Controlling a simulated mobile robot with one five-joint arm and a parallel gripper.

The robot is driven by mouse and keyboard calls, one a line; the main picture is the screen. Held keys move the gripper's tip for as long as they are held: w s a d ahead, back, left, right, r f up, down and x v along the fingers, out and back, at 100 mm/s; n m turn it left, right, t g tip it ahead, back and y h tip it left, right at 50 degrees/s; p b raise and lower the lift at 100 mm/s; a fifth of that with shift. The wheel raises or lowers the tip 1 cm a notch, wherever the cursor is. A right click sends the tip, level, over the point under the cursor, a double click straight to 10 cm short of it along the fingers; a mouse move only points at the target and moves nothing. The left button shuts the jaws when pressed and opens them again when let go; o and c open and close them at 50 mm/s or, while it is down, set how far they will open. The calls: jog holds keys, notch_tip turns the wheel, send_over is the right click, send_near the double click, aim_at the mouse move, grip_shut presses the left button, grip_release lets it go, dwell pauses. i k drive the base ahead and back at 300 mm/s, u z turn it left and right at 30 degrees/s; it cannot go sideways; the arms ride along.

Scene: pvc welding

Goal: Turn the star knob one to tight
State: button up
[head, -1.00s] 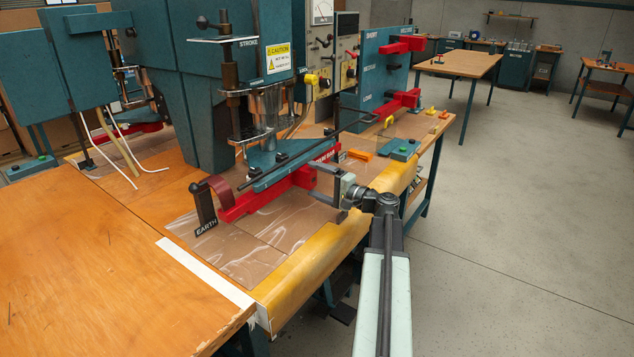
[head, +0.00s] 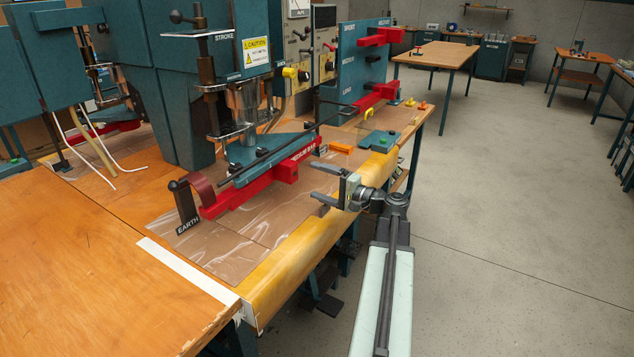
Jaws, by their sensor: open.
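My gripper (head: 316,183) is at the bench's front edge, its two fingers apart and pointing left, with nothing between them. It is to the right of the red electrode bar (head: 240,198) of the welding machine (head: 188,100), and a gap shows between them. Yellow knobs (head: 290,73) show on the machine's side, by the caution label. Small yellow and red pieces (head: 422,106) are at the far right end of the bench. They are too small to tell their shape, and I cannot tell which thing is star knob one.
A black rod (head: 290,147) slants above the red bar. A green box (head: 380,140) and an orange block (head: 341,148) lie on the bench beyond my gripper. The padded yellow edge (head: 290,255) runs along the front. Open floor (head: 510,220) is on the right.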

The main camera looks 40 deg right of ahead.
aim_at(232, 168)
jog(key=k, duration=1)
